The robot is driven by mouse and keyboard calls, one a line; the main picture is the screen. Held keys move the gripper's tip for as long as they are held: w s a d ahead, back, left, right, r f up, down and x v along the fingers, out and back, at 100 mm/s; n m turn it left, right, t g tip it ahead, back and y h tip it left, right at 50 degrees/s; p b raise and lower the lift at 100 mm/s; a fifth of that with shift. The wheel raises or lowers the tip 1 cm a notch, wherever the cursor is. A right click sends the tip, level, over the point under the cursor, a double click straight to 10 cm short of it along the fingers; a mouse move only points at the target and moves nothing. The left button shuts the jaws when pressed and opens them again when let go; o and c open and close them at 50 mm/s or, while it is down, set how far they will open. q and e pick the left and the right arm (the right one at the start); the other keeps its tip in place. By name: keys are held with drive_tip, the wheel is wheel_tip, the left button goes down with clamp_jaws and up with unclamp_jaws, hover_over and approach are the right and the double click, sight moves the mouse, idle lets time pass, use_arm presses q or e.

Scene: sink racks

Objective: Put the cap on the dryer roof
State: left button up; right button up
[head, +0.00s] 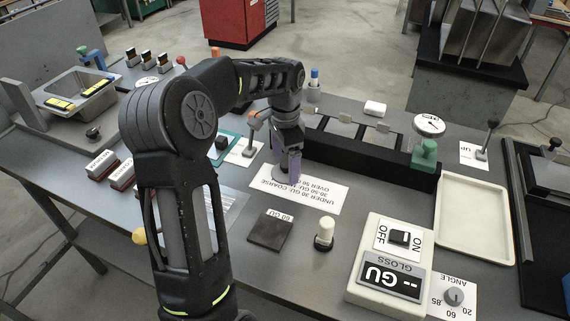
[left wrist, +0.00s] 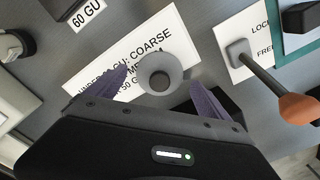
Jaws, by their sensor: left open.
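A grey, round, cap-like piece (left wrist: 158,75) with a darker centre lies on or by the printed coarse/medium card (left wrist: 128,58). In the head view the piece (head: 281,181) is partly hidden by my left gripper (head: 287,164). My left gripper (left wrist: 158,88) is open, pointing down, with one purple finger on each side of the piece. I cannot tell whether the fingers touch it. A dark stand with slanted metal panels (head: 484,38) is at the back right; I cannot tell which thing is the dryer. My right gripper is not in view.
Near the gripper are a dark 60 GU plate (head: 270,231), a white-topped cylinder (head: 325,232) and an orange-tipped lever (left wrist: 262,82). A long black tray (head: 372,160) stands behind. The gloss meter (head: 392,270) is front right; the white tray (head: 474,215) is empty.

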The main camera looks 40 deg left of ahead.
sight(285, 164)
use_arm(q)
wheel_tip(285, 164, up, 11)
drive_tip(key=p, duration=0.1)
drive_tip(key=shift+f, duration=0.15)
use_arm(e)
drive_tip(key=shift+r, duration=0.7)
use_arm(q)
drive_tip(key=shift+o, duration=0.3)
